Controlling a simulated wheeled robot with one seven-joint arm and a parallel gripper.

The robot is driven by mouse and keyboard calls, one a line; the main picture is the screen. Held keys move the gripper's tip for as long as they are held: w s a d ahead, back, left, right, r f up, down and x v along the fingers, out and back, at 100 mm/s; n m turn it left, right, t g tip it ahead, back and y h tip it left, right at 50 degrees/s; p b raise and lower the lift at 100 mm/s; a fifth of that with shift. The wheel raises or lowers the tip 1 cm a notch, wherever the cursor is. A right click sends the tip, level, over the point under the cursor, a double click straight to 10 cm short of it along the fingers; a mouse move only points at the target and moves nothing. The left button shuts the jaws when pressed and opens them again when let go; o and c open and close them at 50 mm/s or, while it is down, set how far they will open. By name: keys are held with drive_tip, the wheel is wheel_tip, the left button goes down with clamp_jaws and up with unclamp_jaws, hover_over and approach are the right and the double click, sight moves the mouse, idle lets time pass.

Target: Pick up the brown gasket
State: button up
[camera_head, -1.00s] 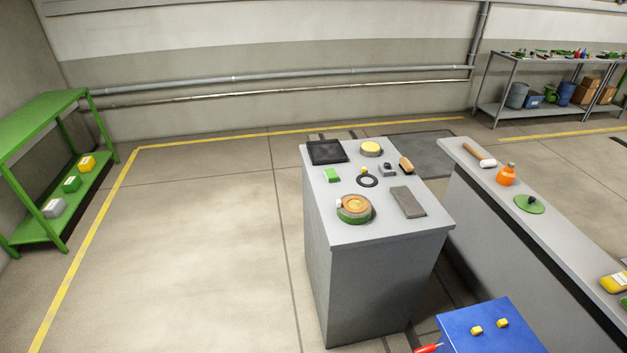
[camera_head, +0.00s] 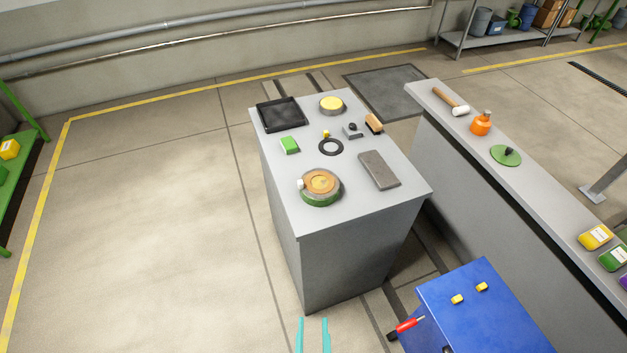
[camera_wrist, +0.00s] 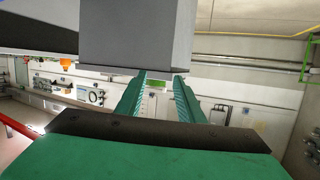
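The brown gasket (camera_head: 318,178) appears as a flat brown ring on top of a round green-and-grey case half (camera_head: 321,198), near the front of the grey workbench (camera_head: 310,222). A yellowish centre shows inside the ring. A small white piece is at the case's left edge. My gripper (camera_head: 313,322) shows as two teal fingertips at the bottom of the head view, in front of the bench and well apart from the gasket. In the wrist view my gripper (camera_wrist: 162,78) has its fingers apart with nothing between them. The gasket cannot be made out there.
The bench also holds a black ring (camera_head: 331,147), a grey slab (camera_head: 379,170), a green block (camera_head: 290,145), a black tray (camera_head: 282,114), a yellow-topped round part (camera_head: 332,104) and a brush (camera_head: 374,122). A blue cabinet (camera_head: 480,315) stands front right.

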drive_tip(key=w, duration=0.9)
drive_tip(key=n+g+y, duration=0.2)
drive_tip(key=n+y, duration=0.2)
approach(301, 182)
drive_tip(key=x, duration=0.3)
drive_tip(key=shift+a, duration=0.25)
drive_tip(key=shift+x, duration=2.6)
drive_tip(key=shift+d+f, duration=0.1)
drive_tip(key=shift+d, duration=0.1)
drive_tip(key=shift+c, duration=0.6)
clamp_jaws()
